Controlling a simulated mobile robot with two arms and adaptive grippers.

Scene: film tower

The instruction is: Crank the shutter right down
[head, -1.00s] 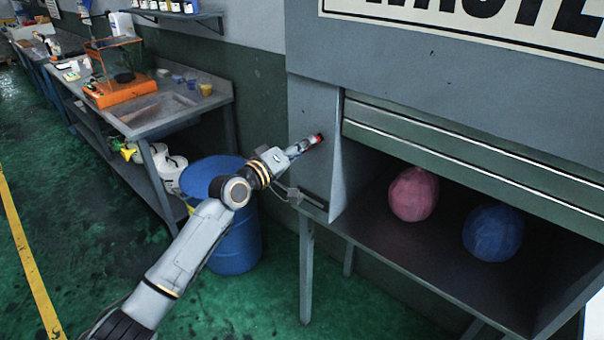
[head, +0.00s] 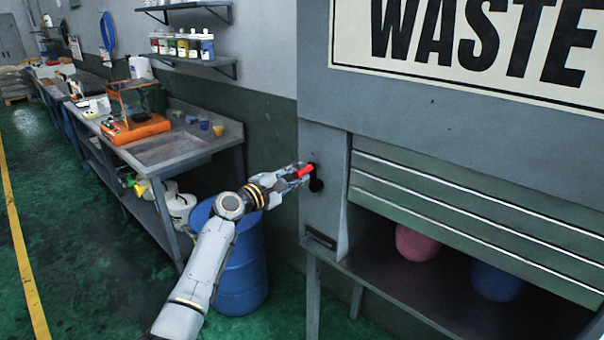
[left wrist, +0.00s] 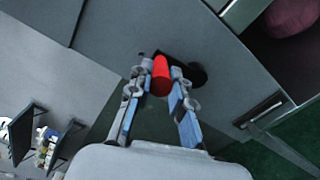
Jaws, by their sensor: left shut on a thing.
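The slatted grey-green shutter (head: 450,205) hangs partway down over the front of the waste cabinet, with an open gap under its lower edge. The crank's red handle (head: 304,171) stands out from the cabinet's left post beside the shutter, and its dark hub (head: 316,184) shows on the post. My left gripper (head: 299,173) is shut on the red handle. In the left wrist view the red handle (left wrist: 160,76) sits between the fingertips (left wrist: 159,84), with the dark crank part behind it. My right gripper is not in view.
A pink bundle (head: 416,243) and a blue bundle (head: 496,281) sit inside the cabinet, partly hidden by the shutter. A blue barrel (head: 240,270) stands below my left arm. A bench with a sink (head: 168,150) runs along the wall at left.

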